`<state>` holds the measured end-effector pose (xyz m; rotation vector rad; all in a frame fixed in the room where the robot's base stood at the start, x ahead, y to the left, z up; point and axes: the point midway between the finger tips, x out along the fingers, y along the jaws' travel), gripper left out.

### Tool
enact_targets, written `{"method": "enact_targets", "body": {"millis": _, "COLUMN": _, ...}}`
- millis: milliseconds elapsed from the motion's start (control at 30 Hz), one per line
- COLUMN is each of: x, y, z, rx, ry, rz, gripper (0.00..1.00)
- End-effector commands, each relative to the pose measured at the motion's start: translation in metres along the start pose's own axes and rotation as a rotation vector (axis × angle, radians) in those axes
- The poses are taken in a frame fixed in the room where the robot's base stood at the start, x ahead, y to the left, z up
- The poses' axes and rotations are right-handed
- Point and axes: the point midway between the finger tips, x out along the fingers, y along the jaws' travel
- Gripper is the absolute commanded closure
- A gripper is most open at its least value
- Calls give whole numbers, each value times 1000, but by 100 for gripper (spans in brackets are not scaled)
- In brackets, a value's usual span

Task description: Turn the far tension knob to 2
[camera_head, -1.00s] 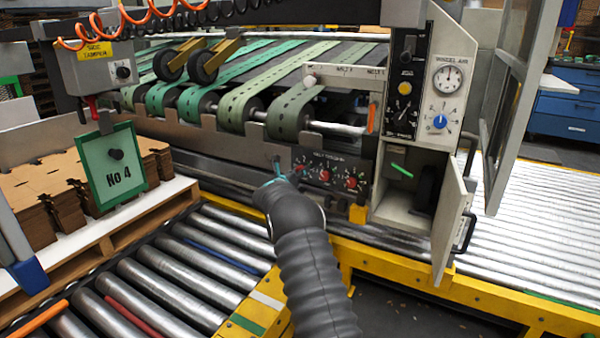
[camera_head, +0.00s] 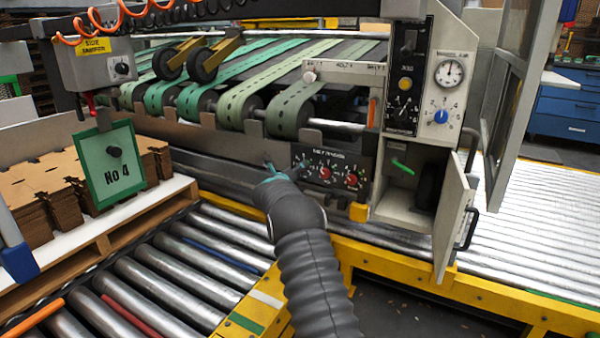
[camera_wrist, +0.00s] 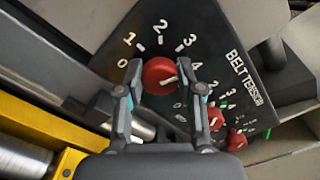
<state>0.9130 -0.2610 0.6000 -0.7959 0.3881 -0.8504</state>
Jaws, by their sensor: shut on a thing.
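The belt tension panel (camera_head: 338,163) is dark, with a row of red knobs. In the wrist view, the end knob (camera_wrist: 157,72) is large and red, with a dial from 0 to 4 around it. Its white mark points to the right, roughly towards the 4. My gripper (camera_wrist: 161,76) has one finger on each side of this knob and is shut on it. In the head view my gripper (camera_head: 272,174) is at the panel's left end, and that knob is not clear. The other two knobs, the middle one (camera_wrist: 215,118) and the last one (camera_wrist: 236,140), are free.
An open cabinet door (camera_head: 452,225) juts out right of the panel. A yellow rail (camera_head: 400,268) runs below. Rollers (camera_head: 175,290) lie to the left, beside stacked cardboard (camera_head: 35,205) and a green No 4 sign (camera_head: 110,168).

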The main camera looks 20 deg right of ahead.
Motion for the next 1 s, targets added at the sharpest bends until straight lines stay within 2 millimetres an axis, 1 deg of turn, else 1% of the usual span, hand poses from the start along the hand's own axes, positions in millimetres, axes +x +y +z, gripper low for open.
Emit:
{"method": "enact_targets", "body": {"millis": 700, "x": -1, "y": 0, "z": 2, "rx": -678, "ry": -2, "rz": 2, "gripper": 98}}
{"method": "enact_targets", "body": {"millis": 1000, "x": -1, "y": 0, "z": 2, "rx": -920, "ry": -3, "rz": 1, "gripper": 98}}
